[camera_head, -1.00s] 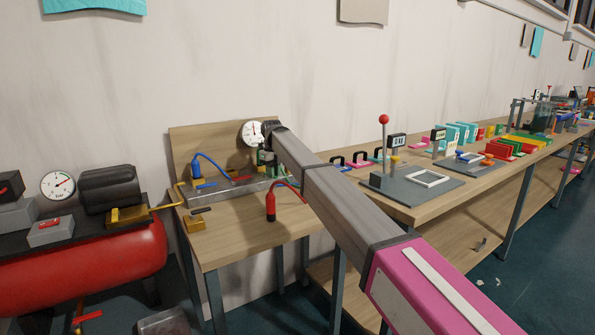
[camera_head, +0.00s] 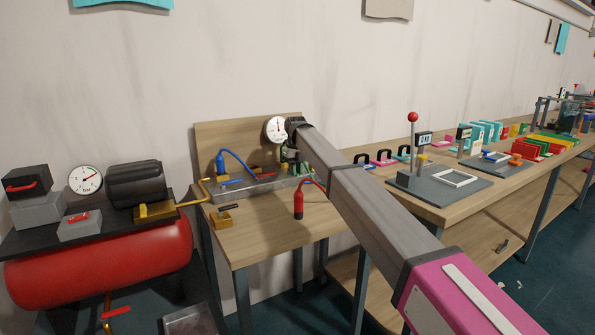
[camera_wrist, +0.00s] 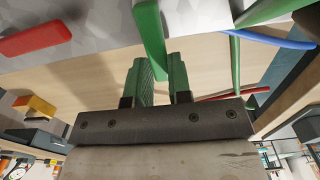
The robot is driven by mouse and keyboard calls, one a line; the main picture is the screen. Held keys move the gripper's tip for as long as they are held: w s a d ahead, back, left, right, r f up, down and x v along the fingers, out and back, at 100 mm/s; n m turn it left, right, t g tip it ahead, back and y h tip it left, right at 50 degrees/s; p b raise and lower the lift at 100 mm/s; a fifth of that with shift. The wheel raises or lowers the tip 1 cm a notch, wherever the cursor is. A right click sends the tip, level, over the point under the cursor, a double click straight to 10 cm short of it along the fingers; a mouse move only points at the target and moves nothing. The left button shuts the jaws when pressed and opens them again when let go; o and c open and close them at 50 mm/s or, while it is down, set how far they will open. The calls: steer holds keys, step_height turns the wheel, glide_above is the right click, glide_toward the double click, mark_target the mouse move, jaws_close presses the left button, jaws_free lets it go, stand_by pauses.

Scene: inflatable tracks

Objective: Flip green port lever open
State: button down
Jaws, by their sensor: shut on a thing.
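The green port lever (camera_wrist: 151,40) is a slim green bar that enters from the top of the wrist view and runs down between my fingers. My gripper (camera_wrist: 158,75) is shut on this lever, with one dark green finger on each side of it. In the head view my gripper (camera_head: 290,158) is at the back of the small wooden bench, at the grey port block (camera_head: 232,194). There the arm's end largely hides the green lever, so its angle is hard to tell.
A red lever (camera_wrist: 35,38) is on the left in the wrist view; a blue hose (camera_wrist: 268,39) is on the right. A gauge (camera_head: 276,130) is beside my arm's end.

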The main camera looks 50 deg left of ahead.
steer(key=c, duration=1)
jaws_free()
steer(key=shift+c, duration=0.2)
step_height(320, 180, up, 11)
steer(key=shift+f, duration=0.1)
